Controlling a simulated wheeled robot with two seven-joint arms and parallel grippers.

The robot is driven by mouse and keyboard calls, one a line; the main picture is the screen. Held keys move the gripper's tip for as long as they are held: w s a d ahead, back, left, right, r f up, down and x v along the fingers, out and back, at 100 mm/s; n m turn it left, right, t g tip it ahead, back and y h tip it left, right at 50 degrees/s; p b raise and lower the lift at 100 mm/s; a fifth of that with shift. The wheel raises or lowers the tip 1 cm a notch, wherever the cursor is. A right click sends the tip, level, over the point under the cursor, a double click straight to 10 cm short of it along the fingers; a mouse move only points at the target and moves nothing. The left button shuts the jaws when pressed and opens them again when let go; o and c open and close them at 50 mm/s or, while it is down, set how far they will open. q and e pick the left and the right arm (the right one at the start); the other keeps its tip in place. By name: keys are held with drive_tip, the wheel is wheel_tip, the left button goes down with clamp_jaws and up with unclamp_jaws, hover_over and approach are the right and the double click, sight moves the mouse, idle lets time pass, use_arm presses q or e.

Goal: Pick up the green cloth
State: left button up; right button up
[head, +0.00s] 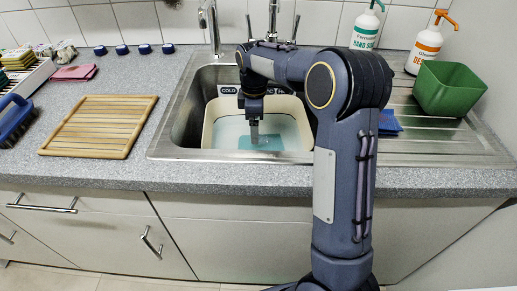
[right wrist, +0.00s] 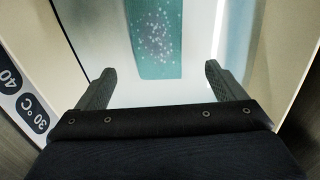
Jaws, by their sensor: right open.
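The green cloth (head: 272,143), teal in colour, lies in the cream basin (head: 208,124) in the sink. In the right wrist view the cloth (right wrist: 155,40) is a flat strip with small white specks over it, seen ahead of the fingertips. My right gripper (head: 254,141) points down into the basin, beside the cloth's left end. In the right wrist view my right gripper (right wrist: 160,70) has its fingers wide apart with nothing between them. I cannot tell its exact height above the cloth. My left gripper is out of view.
The steel sink (head: 182,143) surrounds the basin, whose walls are close to the gripper. A blue cloth (head: 389,122), a green tub (head: 447,88) and two pump bottles stand or lie right. A wooden board (head: 100,126), a pink cloth (head: 74,73) and a blue brush (head: 14,119) lie left.

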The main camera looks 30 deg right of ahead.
sight(261, 143)
wheel_tip(261, 143, down, 7)
drive_tip(key=shift+w+a+b, duration=0.1)
drive_tip(key=shift+w+b, duration=0.05)
drive_tip(key=shift+b, duration=0.65)
drive_tip(key=c, duration=1.1)
